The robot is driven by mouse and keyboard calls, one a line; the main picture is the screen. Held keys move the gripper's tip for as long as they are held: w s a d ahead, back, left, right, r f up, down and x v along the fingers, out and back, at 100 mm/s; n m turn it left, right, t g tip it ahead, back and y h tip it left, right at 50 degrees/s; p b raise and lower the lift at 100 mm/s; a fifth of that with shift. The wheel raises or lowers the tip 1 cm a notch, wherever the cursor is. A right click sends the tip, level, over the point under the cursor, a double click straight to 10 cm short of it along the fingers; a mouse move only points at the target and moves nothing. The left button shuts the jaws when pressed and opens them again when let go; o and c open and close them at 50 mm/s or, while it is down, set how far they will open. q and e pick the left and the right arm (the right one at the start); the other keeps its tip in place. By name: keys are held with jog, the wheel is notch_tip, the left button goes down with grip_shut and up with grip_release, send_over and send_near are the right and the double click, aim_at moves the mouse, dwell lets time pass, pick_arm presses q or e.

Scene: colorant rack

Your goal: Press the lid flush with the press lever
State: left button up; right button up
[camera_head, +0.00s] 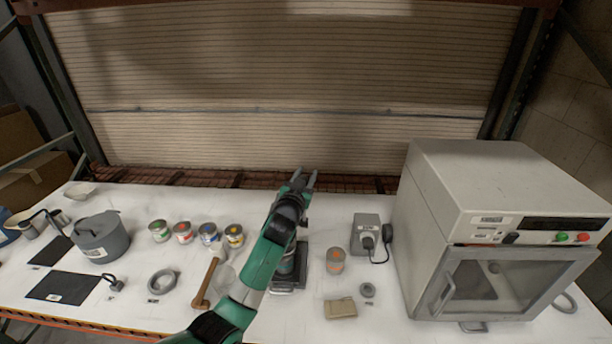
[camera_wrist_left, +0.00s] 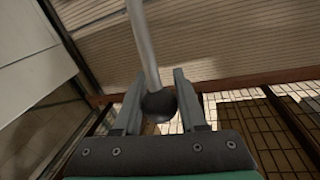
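My left gripper (camera_head: 305,176) points toward the back of the table, above the press. In the left wrist view, its two fingers (camera_wrist_left: 160,85) stand on either side of the dark ball knob (camera_wrist_left: 158,106) of the press lever, which has a metal rod (camera_wrist_left: 143,45). The knob about fills the gap; I cannot tell whether both fingers touch it. The press's dark base (camera_head: 291,289) sits under my arm with a can (camera_head: 287,264) on it. My arm hides much of both, and the can's lid cannot be made out. My right gripper is not in view.
A wooden-handled tool (camera_head: 206,284) lies left of the press. A grey-and-orange can (camera_head: 335,260), a tan block (camera_head: 340,308) and a grey device (camera_head: 366,229) stand right, before a large cabinet (camera_head: 480,190).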

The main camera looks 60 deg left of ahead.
pick_arm(q)
grip_shut()
dwell(1.0)
